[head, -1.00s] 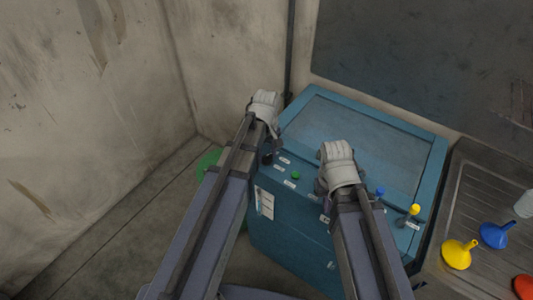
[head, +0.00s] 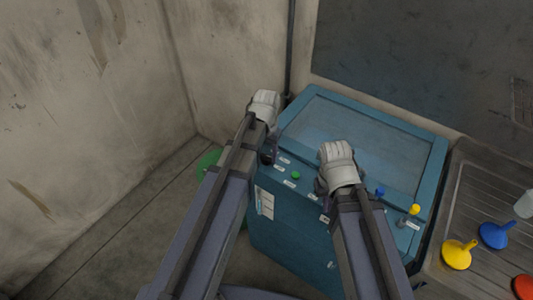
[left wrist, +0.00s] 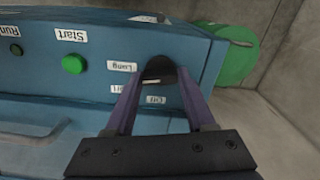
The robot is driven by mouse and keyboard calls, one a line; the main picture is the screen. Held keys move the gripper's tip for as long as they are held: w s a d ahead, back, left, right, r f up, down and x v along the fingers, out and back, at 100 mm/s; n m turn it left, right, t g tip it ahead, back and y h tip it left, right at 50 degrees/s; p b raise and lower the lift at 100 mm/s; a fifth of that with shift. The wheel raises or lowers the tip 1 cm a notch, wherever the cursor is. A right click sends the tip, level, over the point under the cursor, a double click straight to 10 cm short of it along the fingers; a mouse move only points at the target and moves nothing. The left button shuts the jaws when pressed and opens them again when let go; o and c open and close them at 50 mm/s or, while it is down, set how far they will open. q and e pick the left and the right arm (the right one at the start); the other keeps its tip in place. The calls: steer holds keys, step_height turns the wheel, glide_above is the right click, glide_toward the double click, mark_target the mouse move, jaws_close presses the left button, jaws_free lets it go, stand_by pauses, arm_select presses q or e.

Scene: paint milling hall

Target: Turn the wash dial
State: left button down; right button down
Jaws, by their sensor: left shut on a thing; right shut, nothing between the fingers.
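The wash dial (left wrist: 158,70) is a dark round knob near the end of the blue machine's panel. In the left wrist view, labels reading "Long" and "Off" stand around it, with another partly covered by a finger. My left gripper (left wrist: 160,82) is shut on the dial, one finger on each side; it also shows at the panel's left end in the head view (head: 269,157).
Blue (head: 380,192) and yellow (head: 414,209) knobs stand to the right. A sink drainer (head: 475,215) holds funnels. A green drum (left wrist: 235,55) and wall stand beyond the dial's end.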

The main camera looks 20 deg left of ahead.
mark_target(267, 156)
arm_select(q)
steer(key=shift+m, duration=1.1)
steer(key=shift+c, duration=1.2)
jaws_free()
step_height(267, 156, up, 8)
steer(key=p, duration=0.8)
steer(key=shift+f, duration=0.1)
steer(key=shift+s, duration=0.1)
